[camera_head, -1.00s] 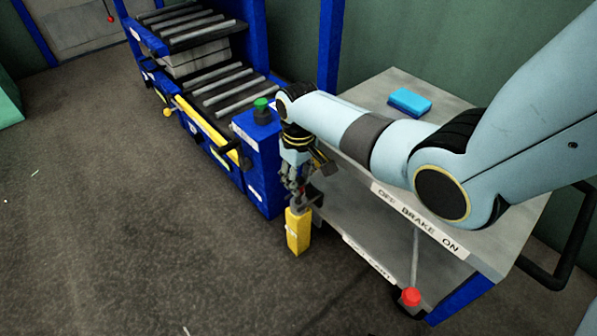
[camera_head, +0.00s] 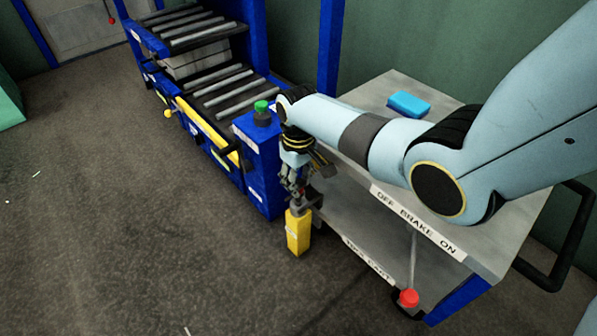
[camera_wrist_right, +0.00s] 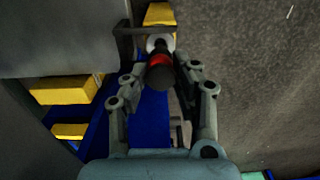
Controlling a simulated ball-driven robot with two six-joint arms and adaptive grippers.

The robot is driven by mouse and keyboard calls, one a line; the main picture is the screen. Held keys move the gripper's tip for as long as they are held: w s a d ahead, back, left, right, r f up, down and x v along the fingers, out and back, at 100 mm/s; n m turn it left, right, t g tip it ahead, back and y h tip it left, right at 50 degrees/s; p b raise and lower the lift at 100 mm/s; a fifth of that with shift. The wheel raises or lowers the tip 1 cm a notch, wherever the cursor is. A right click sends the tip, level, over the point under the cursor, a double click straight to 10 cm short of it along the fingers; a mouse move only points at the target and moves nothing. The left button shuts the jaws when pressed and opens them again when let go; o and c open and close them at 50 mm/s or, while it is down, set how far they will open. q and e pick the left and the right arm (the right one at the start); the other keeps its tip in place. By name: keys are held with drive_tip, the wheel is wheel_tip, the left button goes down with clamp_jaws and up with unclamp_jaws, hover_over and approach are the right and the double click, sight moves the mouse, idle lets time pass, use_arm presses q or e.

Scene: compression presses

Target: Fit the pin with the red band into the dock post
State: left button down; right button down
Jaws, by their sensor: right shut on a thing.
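The pin with the red band (camera_wrist_right: 160,60) shows in the right wrist view, its dark end toward me between my fingers. My right gripper (camera_head: 297,192) is shut on it; it also shows in the right wrist view (camera_wrist_right: 160,80). The yellow dock post (camera_head: 298,235) stands at the side of the cart, just below the gripper in the head view. In the right wrist view the post (camera_wrist_right: 160,14) has a pale ring at its near end, right beyond the red band. I cannot tell whether the pin's tip is inside it. My left gripper is not in view.
The grey cart (camera_head: 450,170) carries a blue block (camera_head: 408,104) and a brake lever with a red knob (camera_head: 408,298). A blue roller press (camera_head: 255,165) with a green button (camera_head: 261,112) stands close behind the gripper. The floor on the left is clear.

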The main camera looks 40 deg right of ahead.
drive_tip(key=shift+f+b, duration=1.25)
drive_tip(key=shift+f, duration=0.8)
drive_tip(key=c, duration=0.9)
unclamp_jaws()
drive_tip(key=shift+c, duration=0.2)
wheel_tip(320, 180, up, 8)
drive_tip(key=shift+f, duration=0.25)
